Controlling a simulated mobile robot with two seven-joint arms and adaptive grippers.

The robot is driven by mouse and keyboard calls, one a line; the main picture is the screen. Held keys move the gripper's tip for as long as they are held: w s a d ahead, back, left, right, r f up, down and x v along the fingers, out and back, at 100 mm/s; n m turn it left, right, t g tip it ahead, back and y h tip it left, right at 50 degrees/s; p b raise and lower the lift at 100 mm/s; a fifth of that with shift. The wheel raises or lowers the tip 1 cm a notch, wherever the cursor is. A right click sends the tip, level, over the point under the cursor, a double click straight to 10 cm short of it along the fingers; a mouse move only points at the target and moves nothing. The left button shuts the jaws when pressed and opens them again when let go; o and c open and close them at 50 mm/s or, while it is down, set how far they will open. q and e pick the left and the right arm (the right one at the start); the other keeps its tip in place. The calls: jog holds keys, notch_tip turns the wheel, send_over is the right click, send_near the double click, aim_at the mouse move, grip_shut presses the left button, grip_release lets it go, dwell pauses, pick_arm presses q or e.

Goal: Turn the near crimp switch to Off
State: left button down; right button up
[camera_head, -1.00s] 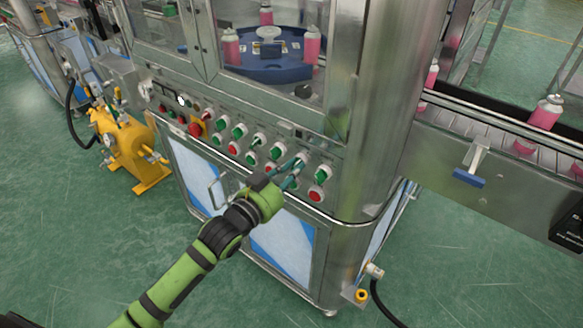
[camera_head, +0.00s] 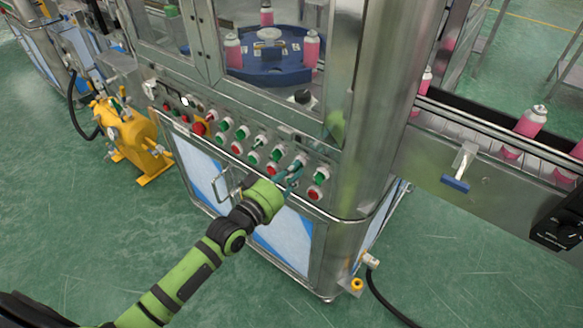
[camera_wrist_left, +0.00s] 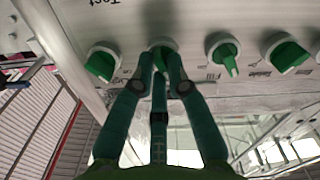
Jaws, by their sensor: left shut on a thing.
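A row of green-handled selector switches with white collars sits on the steel control panel (camera_head: 232,140). My left gripper (camera_head: 295,172) reaches the right part of this row. In the left wrist view its fingers (camera_wrist_left: 161,62) are shut on one green switch knob (camera_wrist_left: 160,47), one finger on each side. The fingers cover most of that knob, so its pointing direction and label are hidden. Other green knobs stand beside it, one at the left (camera_wrist_left: 102,62) and one at the right (camera_wrist_left: 224,52). I cannot read which label is the near crimp. My right gripper is not in view.
Red buttons sit below the switches, one (camera_head: 315,192) just right of my gripper. A larger red button (camera_head: 198,129) is farther left. A door handle (camera_head: 222,187) sticks out below the panel. A conveyor (camera_head: 470,135) with pink cans runs at the right.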

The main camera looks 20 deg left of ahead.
pick_arm(q)
jog(key=shift+n, duration=0.5)
jog(key=c, duration=1.2)
grip_release()
jog(key=v, duration=1.2)
jog(key=shift+r, duration=0.1)
